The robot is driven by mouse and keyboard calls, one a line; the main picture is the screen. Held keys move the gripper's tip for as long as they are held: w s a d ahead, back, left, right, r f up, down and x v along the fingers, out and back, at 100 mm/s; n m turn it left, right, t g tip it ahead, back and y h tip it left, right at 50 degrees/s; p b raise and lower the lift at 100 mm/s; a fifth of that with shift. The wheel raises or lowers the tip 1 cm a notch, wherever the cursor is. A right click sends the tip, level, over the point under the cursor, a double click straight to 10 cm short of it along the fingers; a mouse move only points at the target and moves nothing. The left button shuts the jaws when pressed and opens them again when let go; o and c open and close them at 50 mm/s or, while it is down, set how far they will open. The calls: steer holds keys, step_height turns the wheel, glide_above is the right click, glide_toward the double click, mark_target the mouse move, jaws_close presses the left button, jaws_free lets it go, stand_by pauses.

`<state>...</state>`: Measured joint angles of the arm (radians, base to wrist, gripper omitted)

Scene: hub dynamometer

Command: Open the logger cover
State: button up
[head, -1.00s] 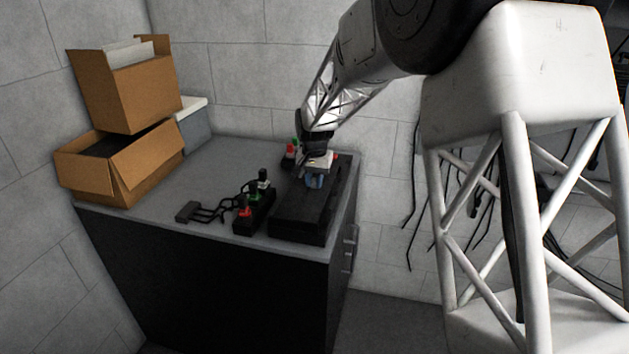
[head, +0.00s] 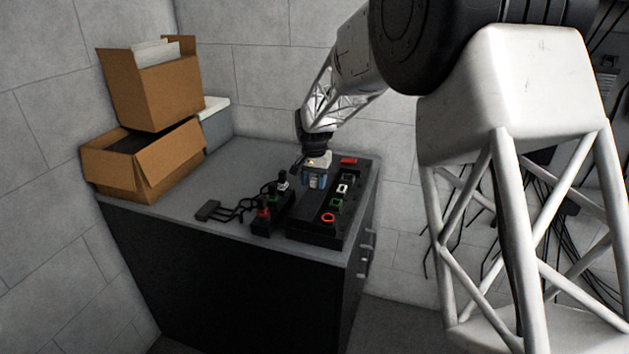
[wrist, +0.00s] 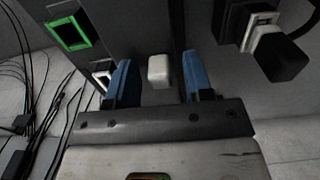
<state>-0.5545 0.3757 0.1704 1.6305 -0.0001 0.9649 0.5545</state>
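The logger is a long black box (head: 315,238) on the right of the cabinet top. Its right side is uncovered and shows a red ring port (head: 328,217), a green port (head: 336,203) and a white port (head: 342,188). The dark cover (wrist: 150,25) lies beside the ports, on the side toward the plugs. A small white knob (wrist: 159,72) stands on it. My gripper (head: 315,184) is at the box, over the cover. In the wrist view its blue fingers (wrist: 156,80) are open, either side of the knob, with gaps visible. The knob is hidden in the head view.
Left of the logger is a black block with red (head: 263,213), green (head: 272,199) and white-and-black (head: 283,180) plugs, with black cables. Cardboard boxes (head: 150,90) stand at the back left. A red part (head: 349,160) is at the logger's far end.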

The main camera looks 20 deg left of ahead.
mark_target(314, 178)
steer(key=shift+r, duration=0.1)
steer(key=shift+r, duration=3.85)
steer(key=shift+s+d+r, duration=0.1)
steer(key=shift+d+r, duration=0.1)
steer(key=shift+d, duration=0.25)
steer(key=s+d+r, duration=0.3)
steer(key=s+d, duration=0.3)
steer(key=d, duration=0.4)
steer(key=s+d+r+t, duration=0.1)
steer(key=s+d+r, duration=0.35)
steer(key=d, duration=0.45)
steer(key=s+d+r, duration=0.3)
steer(key=s+d, duration=0.4)
steer(key=d, duration=0.3)
steer(key=s+d+f, duration=0.2)
steer(key=s+d, duration=0.3)
steer(key=s, duration=0.4)
steer(key=s+d+f+t, duration=0.1)
steer(key=s+d+f, duration=0.1)
steer(key=s+d, duration=0.4)
steer(key=s+d+f, duration=0.1)
steer(key=s+d, duration=0.5)
steer(key=s, duration=0.6)
steer(key=shift+s+f+t, duration=0.3)
steer(key=shift+s+f, duration=0.1)
